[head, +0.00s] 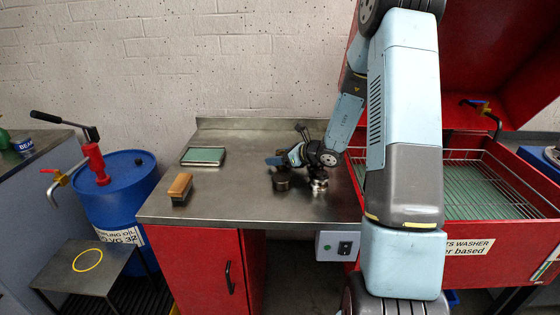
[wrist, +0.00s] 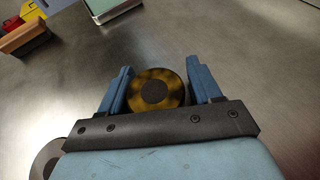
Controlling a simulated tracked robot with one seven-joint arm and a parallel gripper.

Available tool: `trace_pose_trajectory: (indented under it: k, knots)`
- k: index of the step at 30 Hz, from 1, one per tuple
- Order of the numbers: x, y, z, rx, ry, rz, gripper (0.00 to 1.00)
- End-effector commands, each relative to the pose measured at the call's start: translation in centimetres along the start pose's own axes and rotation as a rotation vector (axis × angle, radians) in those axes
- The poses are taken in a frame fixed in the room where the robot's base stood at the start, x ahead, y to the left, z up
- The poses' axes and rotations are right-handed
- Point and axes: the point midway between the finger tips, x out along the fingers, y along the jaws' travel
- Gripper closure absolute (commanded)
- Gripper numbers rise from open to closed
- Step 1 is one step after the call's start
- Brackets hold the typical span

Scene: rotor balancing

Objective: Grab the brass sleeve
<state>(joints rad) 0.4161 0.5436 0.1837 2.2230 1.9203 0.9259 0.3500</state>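The brass sleeve (wrist: 135,82) shows in the wrist view as a round, mottled brass ring with a dark centre, seen from above. My gripper (wrist: 160,78) has its two blue fingers apart, one on each side of the sleeve, with no clear grip on it. In the head view my gripper (head: 277,159) is low over the middle of the steel bench. A dark short cylinder (head: 281,183) stands on the bench just below it and looks like the same sleeve. The lower side of the sleeve is hidden by my gripper in the wrist view.
A shiny metal part (head: 319,184) stands close right of the cylinder. A dark round thing (wrist: 44,160) is partly hidden at the wrist view's lower left. The steel bench (head: 235,205) is otherwise clear there.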

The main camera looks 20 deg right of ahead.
Motion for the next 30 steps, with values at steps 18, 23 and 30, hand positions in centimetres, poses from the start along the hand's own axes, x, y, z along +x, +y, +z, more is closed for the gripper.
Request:
trace_pose_trajectory:
  k: [18,23,30]
  knots:
    - [0.0,0.0,0.1,-0.001,-0.001,0.000,0.94]
    - [0.0,0.0,0.1,-0.001,-0.001,0.000,0.94]
    - [-0.6,0.0,1.6,-0.004,-0.003,-0.001,0.94]
